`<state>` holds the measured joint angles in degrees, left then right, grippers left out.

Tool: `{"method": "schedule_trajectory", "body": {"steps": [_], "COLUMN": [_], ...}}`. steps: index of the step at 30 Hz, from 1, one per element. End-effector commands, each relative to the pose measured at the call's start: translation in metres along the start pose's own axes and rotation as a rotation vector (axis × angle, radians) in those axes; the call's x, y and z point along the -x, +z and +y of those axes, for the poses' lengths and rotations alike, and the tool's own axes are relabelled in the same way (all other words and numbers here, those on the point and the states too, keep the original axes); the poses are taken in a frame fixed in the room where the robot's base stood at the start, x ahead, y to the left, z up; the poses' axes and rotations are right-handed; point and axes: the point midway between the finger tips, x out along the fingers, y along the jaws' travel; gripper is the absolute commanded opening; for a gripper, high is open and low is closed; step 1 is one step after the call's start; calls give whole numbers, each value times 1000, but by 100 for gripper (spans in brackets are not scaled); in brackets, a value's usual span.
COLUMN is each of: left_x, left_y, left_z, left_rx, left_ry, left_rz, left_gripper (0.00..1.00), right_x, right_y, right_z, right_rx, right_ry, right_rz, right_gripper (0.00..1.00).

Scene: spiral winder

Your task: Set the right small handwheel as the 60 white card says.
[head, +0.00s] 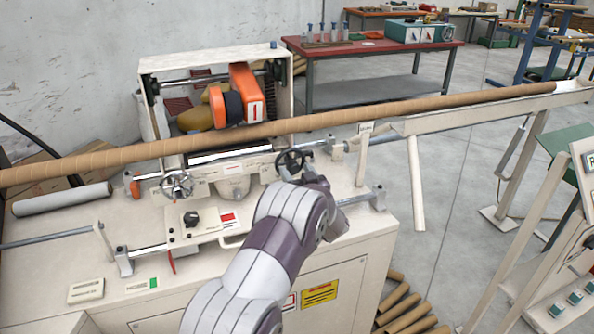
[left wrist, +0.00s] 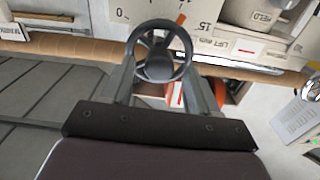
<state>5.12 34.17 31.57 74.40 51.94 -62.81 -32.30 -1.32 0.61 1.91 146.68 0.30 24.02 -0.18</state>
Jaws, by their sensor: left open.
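In the head view a dark small handwheel (head: 291,162) sits on the right of the winder's front, and a silver handwheel (head: 177,184) sits to its left. My left gripper (head: 310,176) is at the dark handwheel, its fingers mostly hidden by my wrist. In the left wrist view the dark spoked handwheel (left wrist: 158,50) stands in front of my open left gripper (left wrist: 160,82), between its fingertips; I cannot tell if they touch. Behind it is a white scale (left wrist: 140,14) marked 0 and 15 with an orange pointer (left wrist: 183,14). I cannot make out a card reading 60. My right gripper is out of view.
A long brown tube (head: 330,118) crosses above the handwheels. An orange unit (head: 245,92) stands behind it. The winder's white top (head: 110,222) carries rods and brackets. Several brown tubes (head: 410,308) lie on the floor.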

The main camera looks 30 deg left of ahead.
Motion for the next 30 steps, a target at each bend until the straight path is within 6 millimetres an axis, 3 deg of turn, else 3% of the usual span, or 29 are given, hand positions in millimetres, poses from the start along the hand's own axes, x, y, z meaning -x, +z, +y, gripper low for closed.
{"method": "schedule_trajectory", "body": {"steps": [10,11,15,16,30], "left_x": [-9,-8,-8,-8,-8], "left_y": [0,0,0,0,4], "left_z": [0,0,0,0,0], "left_rx": [0,0,0,0,120], "left_ry": [1,1,1,1,1], "left_rz": [-1,-1,-1,-1,0], "left_gripper": [60,54,8,4,4], "right_x": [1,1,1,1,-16], "right_y": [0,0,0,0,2], "right_z": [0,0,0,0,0], "right_rx": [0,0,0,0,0], "right_ry": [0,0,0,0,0], "right_rz": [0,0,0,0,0], "right_gripper": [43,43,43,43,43]}}
